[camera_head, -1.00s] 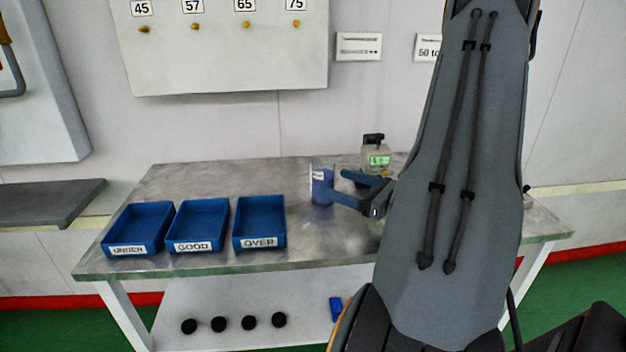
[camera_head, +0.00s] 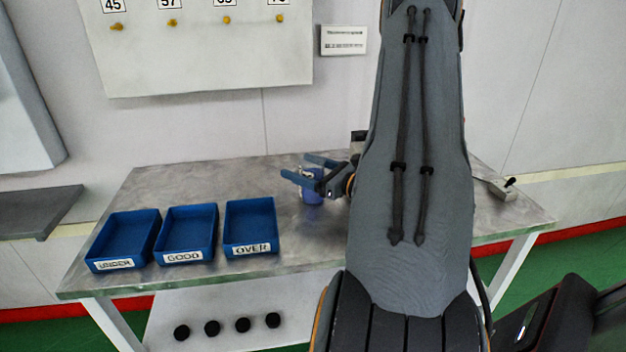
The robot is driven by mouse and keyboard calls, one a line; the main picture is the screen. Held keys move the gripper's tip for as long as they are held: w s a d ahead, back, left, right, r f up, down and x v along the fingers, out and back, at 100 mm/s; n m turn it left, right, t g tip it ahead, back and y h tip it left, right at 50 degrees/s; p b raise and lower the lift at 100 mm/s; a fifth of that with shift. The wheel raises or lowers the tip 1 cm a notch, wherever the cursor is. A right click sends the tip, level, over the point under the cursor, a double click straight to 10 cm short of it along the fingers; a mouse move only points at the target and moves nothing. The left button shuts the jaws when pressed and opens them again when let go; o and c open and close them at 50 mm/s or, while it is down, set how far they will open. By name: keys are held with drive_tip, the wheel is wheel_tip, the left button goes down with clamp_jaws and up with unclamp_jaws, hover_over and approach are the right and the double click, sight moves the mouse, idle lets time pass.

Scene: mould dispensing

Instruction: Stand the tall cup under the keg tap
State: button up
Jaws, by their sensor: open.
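A blue cup-like vessel (camera_head: 312,195) stands upright on the metal table, just left of my arm. I take it for the tall cup, but its upper part is partly covered by my gripper. My gripper (camera_head: 296,166) is open, with its two blue fingers pointing left across the top of the vessel. I cannot tell whether the vessel stands between the fingers or below them. No keg tap can be made out; my arm hides the table's middle right.
Three blue trays marked UNDER (camera_head: 124,241), GOOD (camera_head: 187,236) and OVER (camera_head: 251,228) stand on the left of the metal table (camera_head: 170,182). A small box with a black lever (camera_head: 503,188) sits at the right end. Several black round feet or knobs (camera_head: 242,325) lie low in front.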

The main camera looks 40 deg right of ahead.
drive_tip(key=shift+w, duration=0.35)
drive_tip(key=shift+c, duration=0.3)
drive_tip(key=c, duration=1.4)
drive_tip(key=shift+c, duration=0.7)
drive_tip(key=shift+r, duration=0.15)
